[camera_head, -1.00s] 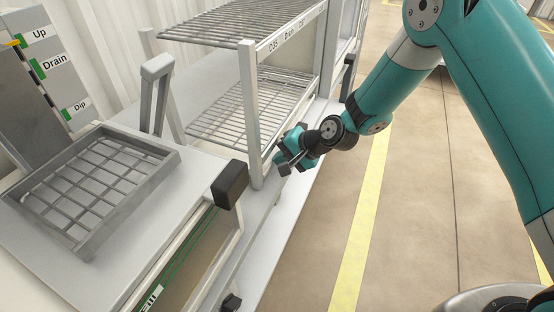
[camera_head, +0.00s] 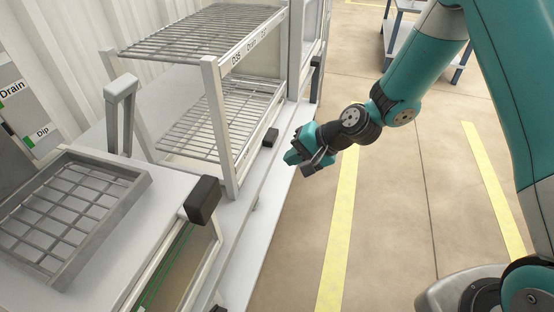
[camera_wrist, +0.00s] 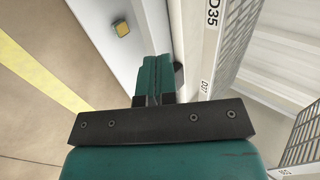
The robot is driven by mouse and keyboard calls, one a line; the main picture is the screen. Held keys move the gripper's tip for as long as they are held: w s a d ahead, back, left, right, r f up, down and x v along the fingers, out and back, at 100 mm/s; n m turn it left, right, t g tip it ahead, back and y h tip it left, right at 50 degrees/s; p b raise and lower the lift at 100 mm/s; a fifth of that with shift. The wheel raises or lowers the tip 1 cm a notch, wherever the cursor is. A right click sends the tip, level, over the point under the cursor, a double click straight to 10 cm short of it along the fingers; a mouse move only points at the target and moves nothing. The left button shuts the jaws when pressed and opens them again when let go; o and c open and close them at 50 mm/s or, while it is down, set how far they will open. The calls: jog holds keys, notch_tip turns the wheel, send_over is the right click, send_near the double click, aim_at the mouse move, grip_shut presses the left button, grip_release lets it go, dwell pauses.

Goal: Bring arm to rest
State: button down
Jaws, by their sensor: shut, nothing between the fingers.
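My gripper (camera_head: 297,160) hangs in the air over the floor, just right of the drain rack and its bench edge in the head view. In the wrist view my gripper (camera_wrist: 154,70) has its two teal fingers together with nothing between them. My teal arm reaches in from the upper right, bent, with the wrist lower and to the left. The gripper looks clear of the rack, with a gap to the bench edge in the head view.
The two-level wire drain rack (camera_head: 206,88) stands on the grey bench (camera_head: 262,166). A grey grid tray (camera_head: 133,187) lies at the left, near a black block (camera_head: 202,199). A blue-framed table (camera_head: 399,35) stands far back.

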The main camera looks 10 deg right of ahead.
jog(key=s+r+n+g+h, duration=0.1)
jog(key=s+r+n+g, duration=0.1)
jog(key=s+r+n, duration=0.65)
jog(key=s+d+r+n+g+h+p, duration=0.1)
jog(key=s+d+r+n+h, duration=0.1)
jog(key=s+r, duration=0.6)
jog(key=s+d+r+n+g+h+p, duration=0.1)
jog(key=s+r+n, duration=0.1)
jog(key=s+r, duration=0.6)
notch_tip(320, 180, up, 16)
jog(key=s+p, duration=0.1)
jog(key=p, duration=1.6)
jog(key=shift+f, duration=0.2)
jog(key=shift+s, duration=0.1)
